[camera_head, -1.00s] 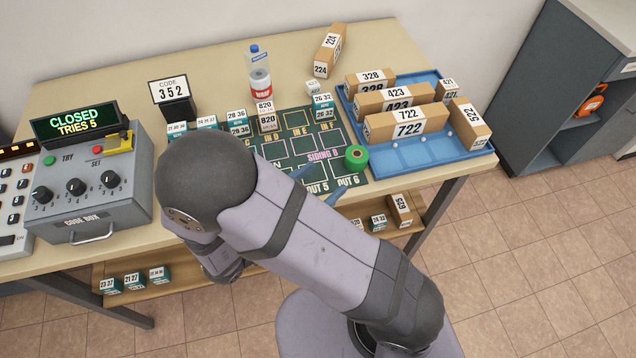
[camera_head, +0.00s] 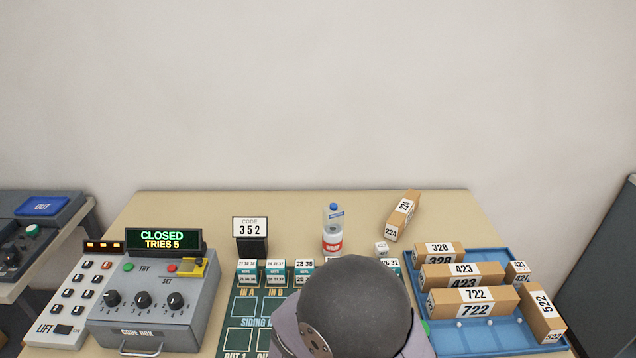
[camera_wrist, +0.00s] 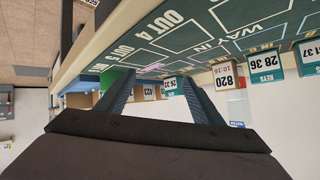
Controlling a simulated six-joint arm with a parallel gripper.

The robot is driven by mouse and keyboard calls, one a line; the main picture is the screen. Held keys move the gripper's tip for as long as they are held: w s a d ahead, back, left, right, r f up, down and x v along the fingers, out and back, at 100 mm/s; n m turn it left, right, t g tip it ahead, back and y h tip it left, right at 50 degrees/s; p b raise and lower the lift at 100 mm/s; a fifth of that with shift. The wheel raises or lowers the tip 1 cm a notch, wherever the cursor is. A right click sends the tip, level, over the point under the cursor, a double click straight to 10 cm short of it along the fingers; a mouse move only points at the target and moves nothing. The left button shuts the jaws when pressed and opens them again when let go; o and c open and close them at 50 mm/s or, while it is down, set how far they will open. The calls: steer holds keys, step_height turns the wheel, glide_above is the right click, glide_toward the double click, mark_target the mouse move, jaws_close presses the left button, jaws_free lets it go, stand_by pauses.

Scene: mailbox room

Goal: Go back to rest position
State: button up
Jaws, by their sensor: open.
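My gripper (camera_wrist: 160,95) shows in the wrist view with its two fingers spread apart and nothing between them. Beyond it are the dark green mat, a box marked 820 (camera_wrist: 224,76) and a keys box (camera_wrist: 264,84). The wrist view is tilted, with the table at the top. In the head view my arm's dark rounded joint stands at the bottom middle and hides part of the mat (camera_head: 243,308); the gripper itself does not show there.
The code box (camera_head: 150,312) reads CLOSED, TRIES 5. A code sign (camera_head: 250,227) reads 352. A bottle (camera_head: 332,228) stands behind my arm. The blue tray (camera_head: 452,338) at right holds several numbered boxes. A box marked 224 (camera_head: 403,214) lies behind it. The table's back is mostly clear.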

steer(key=w+a+n+y, duration=0.1)
steer(key=y, duration=0.1)
steer(key=a+n+y, duration=0.1)
steer(key=a+y, duration=0.1)
steer(key=w+a+r+y, duration=0.1)
steer(key=y, duration=0.1)
steer(key=shift+w+a+n+g, duration=0.2)
steer(key=shift+w+n+g, duration=0.1)
steer(key=shift+n, duration=0.1)
steer(key=s+n+y, duration=0.1)
steer(key=s+n+g+y, duration=0.1)
steer(key=s+a+n+g, duration=0.1)
steer(key=shift+r+y, duration=0.35)
steer(key=shift+y, duration=0.05)
steer(key=s+d+n+g, duration=0.1)
steer(key=s, duration=0.1)
steer(key=s+d+n+g, duration=0.1)
steer(key=s+d, duration=0.1)
steer(key=s, duration=0.1)
steer(key=s+d+n+g, duration=0.1)
steer(key=s, duration=0.1)
steer(key=shift+s+d+r+n, duration=0.2)
steer(key=shift+s+r+n, duration=0.05)
steer(key=shift+n, duration=0.05)
steer(key=s+d+n+g+h, duration=0.1)
steer(key=s+d+g, duration=0.2)
steer(key=s+d, duration=0.4)
steer(key=shift+s+r+n+h, duration=0.25)
steer(key=shift+r+n+h, duration=0.05)
steer(key=shift+r, duration=0.15)
